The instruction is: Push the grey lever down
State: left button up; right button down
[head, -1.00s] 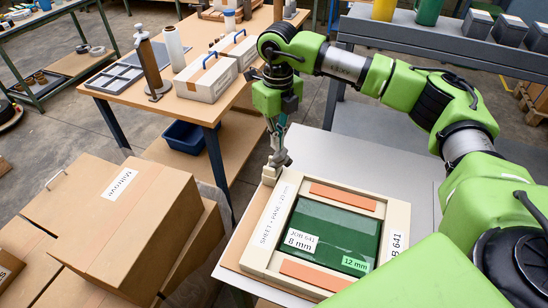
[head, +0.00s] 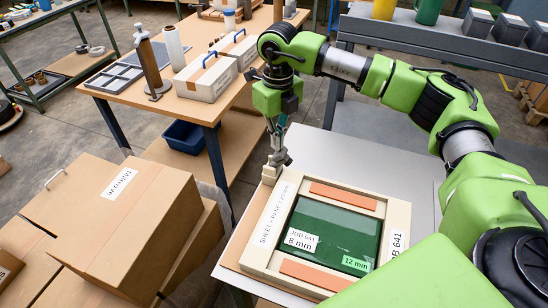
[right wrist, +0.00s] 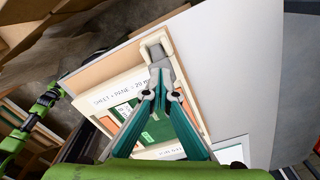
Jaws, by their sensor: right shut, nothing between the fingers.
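My right gripper (head: 280,158) is shut and points down at the far left corner of a cream frame (head: 256,262). In the right wrist view the gripper (right wrist: 161,92) has its fingertips together at a small grey piece (right wrist: 157,53) inside a cream bracket (right wrist: 145,44). This grey piece looks like the grey lever. The fingertips seem to touch or nearly touch it; I cannot tell which. In the head view the gripper largely hides the lever. The frame holds a dark green pane (head: 338,225) between two orange strips (head: 343,195).
The frame lies on a table with a grey top (head: 400,165). Brown cartons (head: 140,225) stand to the left. A wooden bench (head: 190,103) with white boxes (head: 207,82) is behind. A grey shelf (head: 450,45) with bins stands at the back right.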

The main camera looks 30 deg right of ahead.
aim_at(276, 152)
jog(key=shift+s+f+b, duration=0.2)
jog(key=shift+f+b, duration=0.05)
jog(key=shift+f, duration=0.2)
jog(key=shift+s+f+b, duration=0.2)
jog(key=shift+f, duration=0.25)
jog(key=shift+w+f, duration=0.1)
jog(key=shift+f, duration=0.15)
jog(key=shift+w+a+f+b, duration=0.1)
jog(key=shift+w+f+b, duration=0.4)
jog(key=shift+f, duration=0.25)
jog(key=shift+s, duration=0.25)
jog(key=shift+r, duration=0.55)
jog(key=shift+r+p, duration=2.75)
jog(key=shift+r, duration=1.35)
